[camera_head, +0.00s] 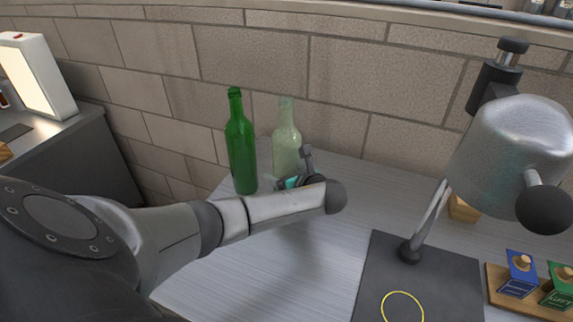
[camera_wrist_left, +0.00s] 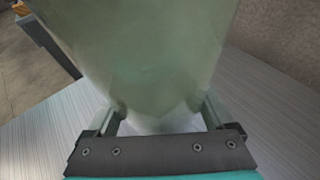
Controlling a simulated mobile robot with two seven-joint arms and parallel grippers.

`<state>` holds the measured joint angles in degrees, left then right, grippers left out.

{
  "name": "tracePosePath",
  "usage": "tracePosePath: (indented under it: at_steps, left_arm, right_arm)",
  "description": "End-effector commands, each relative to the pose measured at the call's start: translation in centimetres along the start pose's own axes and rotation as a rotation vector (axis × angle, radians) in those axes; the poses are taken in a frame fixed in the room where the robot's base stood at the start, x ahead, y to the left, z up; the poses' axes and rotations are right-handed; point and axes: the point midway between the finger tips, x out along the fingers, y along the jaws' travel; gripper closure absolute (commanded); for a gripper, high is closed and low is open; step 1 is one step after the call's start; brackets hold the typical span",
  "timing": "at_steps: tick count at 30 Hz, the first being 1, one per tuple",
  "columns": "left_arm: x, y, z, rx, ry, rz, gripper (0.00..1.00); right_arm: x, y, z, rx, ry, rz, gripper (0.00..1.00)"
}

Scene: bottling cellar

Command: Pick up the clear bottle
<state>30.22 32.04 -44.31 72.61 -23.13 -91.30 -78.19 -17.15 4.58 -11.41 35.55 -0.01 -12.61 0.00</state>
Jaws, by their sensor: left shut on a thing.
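The clear bottle (camera_head: 286,140), pale greenish glass, stands upright at the back of the table, just right of a green bottle. My left gripper (camera_head: 303,173) is at its lower right side, shut on it. In the left wrist view the clear bottle (camera_wrist_left: 150,60) fills the space between the two fingers of my left gripper (camera_wrist_left: 160,118). Its lower part is hidden by my gripper and arm in the head view, and I cannot tell whether its base touches the table. My right gripper is not in view.
The green bottle (camera_head: 240,145) stands close beside the clear one, left. A block wall (camera_head: 340,70) rises behind. At right stand a metal machine with ball-ended levers (camera_head: 510,140), a dark plate (camera_head: 445,285) with a yellow ring (camera_head: 402,294), and a wooden tray (camera_head: 497,283) holding blue and green items.

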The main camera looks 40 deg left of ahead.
Motion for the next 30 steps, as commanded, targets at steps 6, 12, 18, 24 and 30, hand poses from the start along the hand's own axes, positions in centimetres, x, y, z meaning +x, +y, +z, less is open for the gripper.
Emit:
tracePosePath:
  at_steps: [6,12,18,24,30]
  left_arm:
    - [0.0,-0.1,0.1,-0.001,-0.001,-0.001,1.0]
    - [-0.2,-0.1,0.5,-0.002,-0.002,-0.001,1.0]
    - [-0.9,-0.1,2.5,-0.004,-0.002,-0.002,1.0]
    - [-2.6,-0.1,6.5,-0.006,-0.004,-0.004,1.0]
    - [-4.5,-0.1,11.1,-0.007,-0.004,-0.003,1.0]
  right_arm:
    - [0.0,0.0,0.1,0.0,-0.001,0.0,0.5]
    - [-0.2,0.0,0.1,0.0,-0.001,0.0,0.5]
    - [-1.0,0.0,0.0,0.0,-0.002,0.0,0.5]
    - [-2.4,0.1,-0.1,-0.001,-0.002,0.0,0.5]
    - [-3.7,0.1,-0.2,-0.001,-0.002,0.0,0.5]
